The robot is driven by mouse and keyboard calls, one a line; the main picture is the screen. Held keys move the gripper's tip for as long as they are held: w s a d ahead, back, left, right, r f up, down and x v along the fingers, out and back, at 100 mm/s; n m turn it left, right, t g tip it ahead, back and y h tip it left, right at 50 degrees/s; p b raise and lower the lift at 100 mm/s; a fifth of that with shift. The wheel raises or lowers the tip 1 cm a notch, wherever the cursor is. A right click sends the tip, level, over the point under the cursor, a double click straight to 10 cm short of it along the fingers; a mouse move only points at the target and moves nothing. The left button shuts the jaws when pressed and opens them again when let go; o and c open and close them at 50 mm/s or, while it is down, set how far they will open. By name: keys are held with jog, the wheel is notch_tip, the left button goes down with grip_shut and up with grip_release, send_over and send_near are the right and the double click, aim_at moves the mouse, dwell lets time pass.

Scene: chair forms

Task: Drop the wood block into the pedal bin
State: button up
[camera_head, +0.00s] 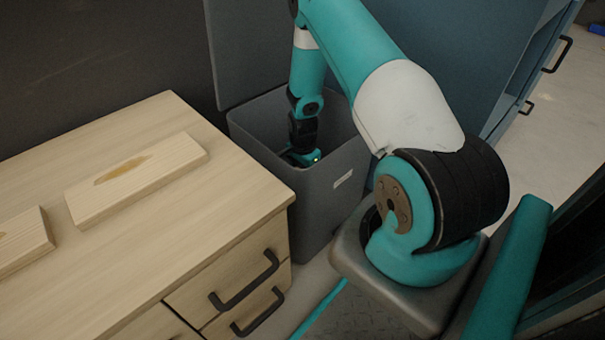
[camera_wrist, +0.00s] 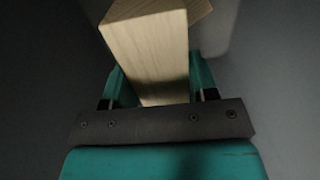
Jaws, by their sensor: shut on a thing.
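The pedal bin (camera_head: 323,205) is a grey box with its lid (camera_head: 250,50) raised at the back, standing just right of the wooden drawer cabinet. My gripper (camera_head: 303,157) reaches down inside the bin's opening; its fingers are mostly hidden by the bin wall in the head view. In the wrist view my gripper (camera_wrist: 158,92) is shut on the pale wood block (camera_wrist: 147,50), which sticks out beyond the fingers. Another pale wooden piece (camera_wrist: 199,8) shows behind the block at the top edge. The block is hidden in the head view.
The wooden cabinet (camera_head: 150,240) with black handles stands left of the bin. Two wooden boards lie on its top, one long (camera_head: 137,180) and one cut off by the left edge (camera_head: 22,240). A blue cabinet (camera_head: 460,50) stands behind and right of the bin.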

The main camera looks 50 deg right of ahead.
jog(key=shift+f, duration=0.55)
jog(key=o, duration=1)
jog(key=shift+c, duration=0.2)
